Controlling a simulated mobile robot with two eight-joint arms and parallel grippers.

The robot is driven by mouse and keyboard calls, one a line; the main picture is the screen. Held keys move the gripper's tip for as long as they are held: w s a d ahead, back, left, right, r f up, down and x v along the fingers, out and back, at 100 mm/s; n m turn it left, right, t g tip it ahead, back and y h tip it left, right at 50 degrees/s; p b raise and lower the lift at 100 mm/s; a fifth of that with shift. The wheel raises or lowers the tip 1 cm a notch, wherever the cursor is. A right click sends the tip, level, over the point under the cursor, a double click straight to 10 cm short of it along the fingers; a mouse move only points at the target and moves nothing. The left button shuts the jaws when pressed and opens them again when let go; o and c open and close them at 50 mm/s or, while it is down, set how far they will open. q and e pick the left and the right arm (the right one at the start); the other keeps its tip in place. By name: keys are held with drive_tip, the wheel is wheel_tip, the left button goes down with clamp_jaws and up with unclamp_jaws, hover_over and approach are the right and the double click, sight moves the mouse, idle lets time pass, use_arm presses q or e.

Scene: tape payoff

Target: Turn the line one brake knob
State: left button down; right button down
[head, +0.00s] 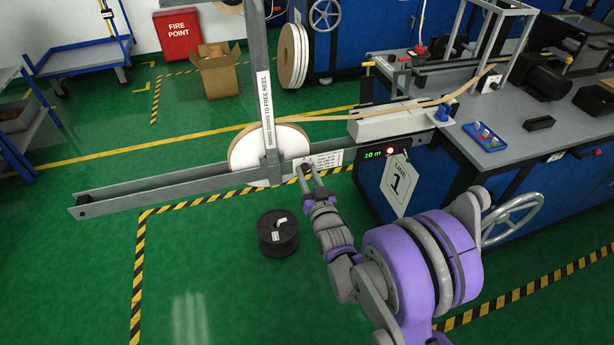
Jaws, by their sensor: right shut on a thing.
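My right gripper (304,171) reaches up from the lower right to the near side of the payoff beam (185,186). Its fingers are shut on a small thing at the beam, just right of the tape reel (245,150). The spot fits the brake knob, but the fingers mostly hide it, so I cannot tell its shape or how far it is turned. A white printed label (328,160) is right beside the fingertips. The line 1 sign (399,184) hangs on the machine to the right. My left gripper is not in view.
An upright grey arm (262,60), labelled to swing down to free the reel, stands in front of the reel. A black spool (278,233) lies on the green floor below. The blue bench (490,150) with a handwheel (513,218) is at right.

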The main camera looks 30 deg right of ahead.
drive_tip(key=shift+n, duration=0.6)
drive_tip(key=c, duration=0.6)
unclamp_jaws()
drive_tip(key=shift+o, duration=0.2)
drive_tip(key=v, duration=1)
drive_tip(key=shift+s, duration=0.45)
